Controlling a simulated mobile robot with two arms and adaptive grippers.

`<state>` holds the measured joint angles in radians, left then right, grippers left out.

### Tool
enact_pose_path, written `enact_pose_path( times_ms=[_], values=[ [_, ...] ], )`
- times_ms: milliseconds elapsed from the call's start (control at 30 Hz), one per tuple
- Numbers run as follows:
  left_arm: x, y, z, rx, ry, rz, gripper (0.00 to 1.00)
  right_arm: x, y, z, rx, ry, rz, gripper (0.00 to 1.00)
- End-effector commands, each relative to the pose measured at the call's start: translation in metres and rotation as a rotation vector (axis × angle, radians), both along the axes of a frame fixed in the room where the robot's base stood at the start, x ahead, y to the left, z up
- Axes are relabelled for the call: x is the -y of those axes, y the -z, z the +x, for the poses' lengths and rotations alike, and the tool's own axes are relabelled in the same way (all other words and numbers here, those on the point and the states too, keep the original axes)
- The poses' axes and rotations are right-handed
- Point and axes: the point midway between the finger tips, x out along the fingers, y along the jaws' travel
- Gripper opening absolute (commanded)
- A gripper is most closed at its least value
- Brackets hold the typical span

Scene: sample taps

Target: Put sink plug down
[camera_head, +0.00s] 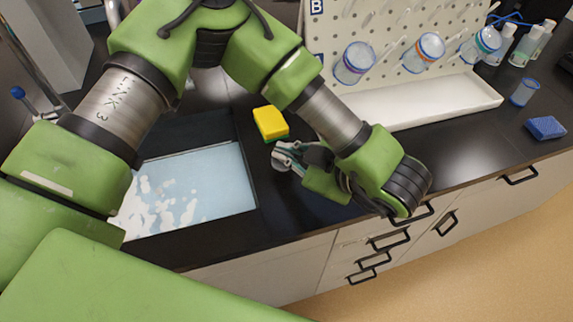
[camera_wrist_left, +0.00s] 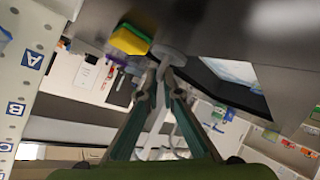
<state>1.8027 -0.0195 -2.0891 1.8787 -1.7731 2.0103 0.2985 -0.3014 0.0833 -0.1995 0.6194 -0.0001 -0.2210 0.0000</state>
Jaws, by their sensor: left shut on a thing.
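My left gripper (camera_head: 294,157) is low over the black counter, just right of the sink (camera_head: 250,190). Its fingers are shut on the grey sink plug (camera_head: 280,161). In the left wrist view, the plug (camera_wrist_left: 170,53) shows as a grey rounded piece at the fingertips (camera_wrist_left: 161,78). I cannot tell whether the plug touches the counter. The sink holds pale blue water with white foam, and its drain is hidden. My right gripper is not in view.
A yellow and green sponge (camera_head: 270,122) lies behind the gripper, near the sink's right edge. A white pegboard (camera_head: 405,40) with glassware stands above a white tray (camera_head: 430,106). A blue sponge (camera_head: 546,128) lies far right. The counter's front edge is close to my arm.

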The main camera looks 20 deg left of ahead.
Motion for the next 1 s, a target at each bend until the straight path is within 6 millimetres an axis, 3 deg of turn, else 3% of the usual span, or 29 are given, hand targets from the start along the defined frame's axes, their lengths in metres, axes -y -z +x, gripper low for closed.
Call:
enact_pose_path(
  times_ms=[33, 133, 500, 567, 600, 1000],
  values=[
    [0.001, 0.017, -0.002, -0.005, 0.002, 0.001, 0.00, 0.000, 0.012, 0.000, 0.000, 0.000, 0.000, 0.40],
    [0.001, 0.028, -0.002, -0.002, 0.002, 0.000, 0.00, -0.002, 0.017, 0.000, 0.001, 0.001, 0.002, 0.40],
    [0.001, 0.030, -0.001, 0.000, 0.002, -0.001, 0.00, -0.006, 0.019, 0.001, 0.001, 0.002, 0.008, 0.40],
    [0.001, 0.029, -0.002, -0.001, 0.003, -0.001, 0.18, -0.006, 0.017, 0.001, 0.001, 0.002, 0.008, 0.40],
    [0.001, 0.029, -0.002, -0.001, 0.003, -0.001, 0.22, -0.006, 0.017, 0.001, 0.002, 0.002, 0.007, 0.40],
    [0.001, 0.025, -0.002, -0.001, 0.003, -0.001, 0.22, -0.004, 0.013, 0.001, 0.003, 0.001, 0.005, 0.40]
  ],
)
